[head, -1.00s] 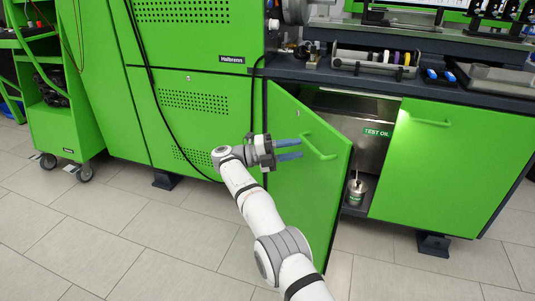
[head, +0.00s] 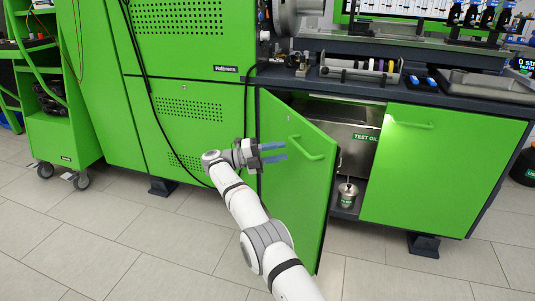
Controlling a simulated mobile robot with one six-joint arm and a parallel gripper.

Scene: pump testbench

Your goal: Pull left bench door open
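The left bench door (head: 290,185) is a green panel hinged on its left side. It stands partly open, swung out toward me. Its green bar handle (head: 309,149) is near the top of the door's outer face. My gripper (head: 273,153) is in front of the door, just left of the handle, with its two blue fingers pointing right. The fingers are spread with a gap between them and nothing in it. From this view I cannot tell whether a fingertip touches the handle.
The open cabinet shows a metal tank labelled TEST OIL (head: 362,138) and a small can (head: 347,195). The right bench door (head: 440,170) is shut. A green cart (head: 55,130) stands at the far left. The tiled floor (head: 130,250) in front is clear.

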